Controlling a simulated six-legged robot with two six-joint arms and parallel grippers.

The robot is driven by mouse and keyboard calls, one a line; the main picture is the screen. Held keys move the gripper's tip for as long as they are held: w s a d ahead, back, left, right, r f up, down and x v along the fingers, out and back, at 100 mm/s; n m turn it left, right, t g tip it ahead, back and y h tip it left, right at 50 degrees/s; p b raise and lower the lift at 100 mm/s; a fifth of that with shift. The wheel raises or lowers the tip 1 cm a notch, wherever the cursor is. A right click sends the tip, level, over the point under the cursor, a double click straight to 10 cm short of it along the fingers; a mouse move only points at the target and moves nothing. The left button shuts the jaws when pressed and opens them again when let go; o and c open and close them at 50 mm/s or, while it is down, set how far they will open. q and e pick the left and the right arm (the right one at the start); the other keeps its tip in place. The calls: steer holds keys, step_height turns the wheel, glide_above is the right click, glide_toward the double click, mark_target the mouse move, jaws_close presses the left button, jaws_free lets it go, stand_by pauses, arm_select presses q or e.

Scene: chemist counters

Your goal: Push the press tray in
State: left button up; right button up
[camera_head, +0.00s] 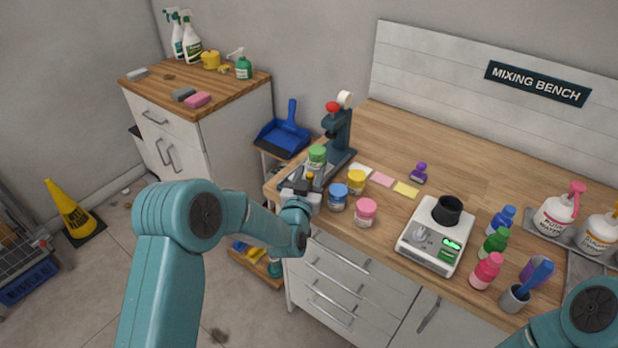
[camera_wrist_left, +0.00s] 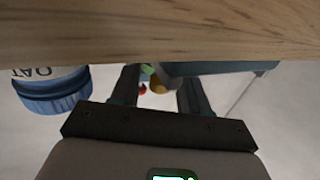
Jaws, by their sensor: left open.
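The dark press (camera_head: 340,128) with a red knob stands at the left end of the wooden counter. A jar with a green lid (camera_head: 317,153) stands at the front of the press, where the tray would be; the tray's own outline is hard to make out. My left gripper (camera_head: 307,178) is at the counter's front left corner, just in front of that jar. In the left wrist view its two dark fingers (camera_wrist_left: 157,88) are apart. A dark slab (camera_wrist_left: 220,68), perhaps the press base or tray, shows beyond them. Contact cannot be told. My right gripper is out of view.
Jars with blue (camera_head: 338,190), yellow (camera_head: 356,179) and pink (camera_head: 366,207) lids stand close right of my left gripper. The blue one also shows upside down in the wrist view (camera_wrist_left: 52,92). A scale (camera_head: 433,240) stands farther right. A blue dustpan (camera_head: 282,137) is behind left.

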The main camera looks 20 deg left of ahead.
arm_select(q)
steer(key=shift+s, duration=0.6)
steer(key=s+b, duration=0.4)
steer(key=s, duration=1.1)
steer(key=shift+d, duration=0.35)
steer(key=shift+o, duration=0.3)
